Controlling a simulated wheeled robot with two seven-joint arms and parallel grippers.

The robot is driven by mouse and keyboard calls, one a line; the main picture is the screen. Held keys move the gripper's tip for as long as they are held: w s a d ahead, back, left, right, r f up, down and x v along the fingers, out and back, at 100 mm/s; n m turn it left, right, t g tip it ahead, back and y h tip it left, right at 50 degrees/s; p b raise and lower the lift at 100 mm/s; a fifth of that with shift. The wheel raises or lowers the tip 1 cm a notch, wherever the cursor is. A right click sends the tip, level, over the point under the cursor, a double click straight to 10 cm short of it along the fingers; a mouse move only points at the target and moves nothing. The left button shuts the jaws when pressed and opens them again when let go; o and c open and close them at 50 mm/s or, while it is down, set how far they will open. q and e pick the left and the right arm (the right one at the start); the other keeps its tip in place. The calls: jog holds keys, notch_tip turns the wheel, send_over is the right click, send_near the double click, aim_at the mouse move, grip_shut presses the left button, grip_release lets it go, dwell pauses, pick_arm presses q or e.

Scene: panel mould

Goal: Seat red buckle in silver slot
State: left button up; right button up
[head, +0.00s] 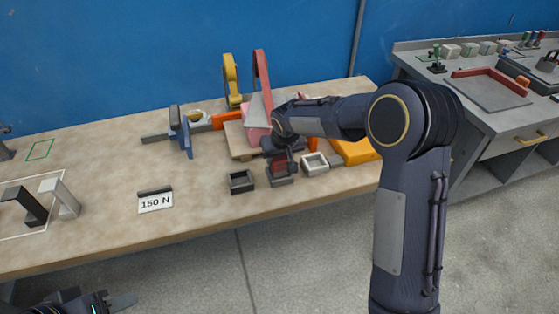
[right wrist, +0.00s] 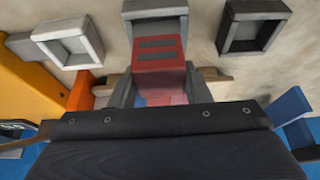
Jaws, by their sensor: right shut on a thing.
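The red buckle (right wrist: 160,52), with two dark stripes, is between the fingers of my right gripper (right wrist: 158,85) in the right wrist view. In the head view the right gripper (head: 279,155) is over the middle, grey slot (head: 281,181), with the red buckle (head: 280,164) at its mouth. This grey slot (right wrist: 154,6) is cut by the top edge of the wrist view. I cannot tell whether the buckle is inside it. A pale silver slot (head: 315,164) is to its right and a black slot (head: 240,182) to its left. My left gripper (head: 110,302) is at the bottom left, clear of the bench.
Behind the slots are a blue clamp (head: 181,130), a yellow upright (head: 231,80), a red upright (head: 262,80) and an orange block (head: 357,151). A "150 N" sign (head: 155,201) stands to the left.

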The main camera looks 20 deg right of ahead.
jog(key=shift+f, duration=1.1)
jog(key=shift+f, duration=0.25)
jog(key=o, duration=1)
jog(key=shift+r, duration=0.1)
jog(key=shift+o, duration=0.2)
